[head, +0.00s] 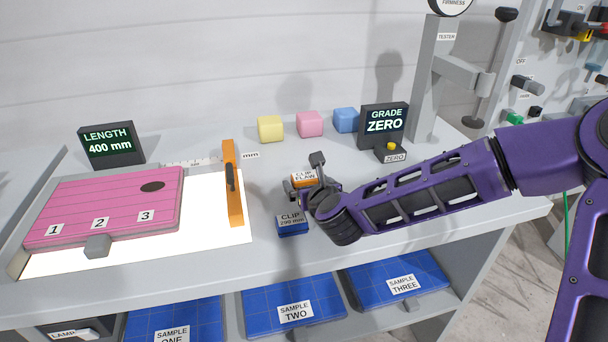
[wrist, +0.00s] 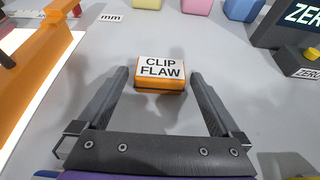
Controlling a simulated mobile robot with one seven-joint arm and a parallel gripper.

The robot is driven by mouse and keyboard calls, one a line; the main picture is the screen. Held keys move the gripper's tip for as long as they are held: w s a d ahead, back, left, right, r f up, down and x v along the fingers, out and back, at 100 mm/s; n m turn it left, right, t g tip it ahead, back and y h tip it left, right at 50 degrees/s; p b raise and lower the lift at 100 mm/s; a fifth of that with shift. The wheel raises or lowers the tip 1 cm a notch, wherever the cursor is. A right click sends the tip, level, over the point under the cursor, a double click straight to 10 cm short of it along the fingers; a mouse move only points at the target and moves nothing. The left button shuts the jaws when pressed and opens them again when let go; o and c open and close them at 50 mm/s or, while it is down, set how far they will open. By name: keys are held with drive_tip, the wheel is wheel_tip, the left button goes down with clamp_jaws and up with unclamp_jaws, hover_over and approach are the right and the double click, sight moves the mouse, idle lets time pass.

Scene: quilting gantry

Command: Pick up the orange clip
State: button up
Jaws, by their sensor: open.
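The orange clip (wrist: 159,86), labelled CLIP FLAW, lies on the grey bench. In the wrist view it sits centred just beyond and between the fingertips of my gripper (wrist: 159,76), which is open and empty. In the head view the orange clip (head: 304,181) shows only in part, behind my wrist and gripper (head: 297,188).
A blue clip block (head: 292,226) stands nearer the bench's front edge. Yellow (head: 270,128), pink (head: 309,124) and blue (head: 346,120) cubes and the GRADE display (head: 384,122) stand behind.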

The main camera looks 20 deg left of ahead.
drive_tip(key=shift+w+a, duration=0.1)
drive_tip(key=shift+w, duration=0.1)
drive_tip(key=c, duration=1.3)
